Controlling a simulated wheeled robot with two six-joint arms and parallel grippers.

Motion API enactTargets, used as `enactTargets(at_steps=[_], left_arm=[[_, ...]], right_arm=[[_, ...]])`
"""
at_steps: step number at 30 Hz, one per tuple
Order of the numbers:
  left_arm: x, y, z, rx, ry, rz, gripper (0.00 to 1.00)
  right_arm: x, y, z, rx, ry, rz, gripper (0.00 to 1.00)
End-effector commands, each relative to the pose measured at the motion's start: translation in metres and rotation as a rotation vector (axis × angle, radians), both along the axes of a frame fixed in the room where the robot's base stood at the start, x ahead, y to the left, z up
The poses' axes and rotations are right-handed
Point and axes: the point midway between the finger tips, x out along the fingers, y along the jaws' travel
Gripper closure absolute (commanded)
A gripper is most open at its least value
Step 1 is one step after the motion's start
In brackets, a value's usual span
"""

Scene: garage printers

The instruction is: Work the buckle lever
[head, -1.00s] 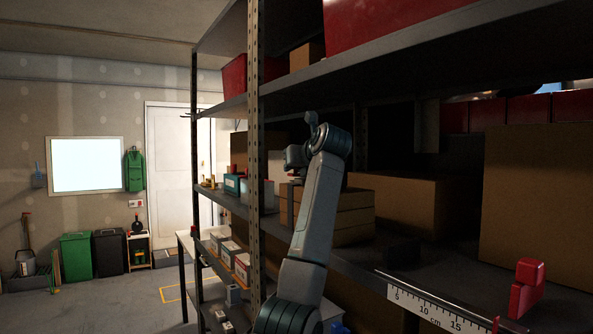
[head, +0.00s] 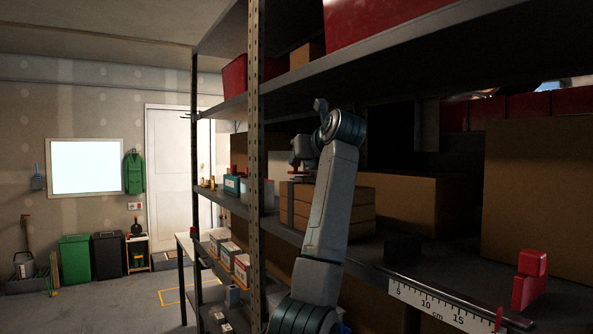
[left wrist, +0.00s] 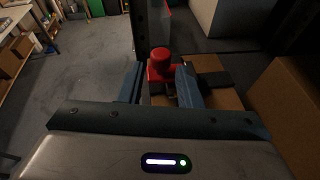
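The red buckle lever (left wrist: 160,64), with a round knob on top, shows in the left wrist view by a dark strap on a cardboard box (left wrist: 218,82). In the head view, a stack of cardboard boxes (head: 352,212) sits on the middle shelf, with a small red part at its left end. My left gripper (left wrist: 160,76) is open, one finger on each side of the red lever. The right finger looks very close to it; I cannot tell whether they touch. In the head view, my left gripper (head: 300,155) is small and partly hidden. My right gripper is not in view.
A steel shelf post (head: 254,150) stands just left of the gripper. The upper shelf (head: 420,70) hangs above the arm. A ruler (head: 430,302) with a red slider (head: 529,280) runs along the front right. Large cartons (head: 535,200) fill the right. Open floor lies left.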

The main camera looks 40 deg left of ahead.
Motion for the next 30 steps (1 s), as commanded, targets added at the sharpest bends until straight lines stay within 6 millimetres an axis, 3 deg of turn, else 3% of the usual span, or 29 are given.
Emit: enactTargets(at_steps=[3,10,30], left_arm=[[-0.011,-0.021,0.005,-0.001,-0.003,-0.002,0.69],[-0.025,-0.044,0.015,-0.001,0.001,0.000,0.69],[-0.028,-0.047,0.017,-0.001,0.001,0.001,0.69]], right_arm=[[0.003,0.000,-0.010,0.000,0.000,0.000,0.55],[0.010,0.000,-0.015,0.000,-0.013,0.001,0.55],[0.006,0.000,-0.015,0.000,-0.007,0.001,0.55]])
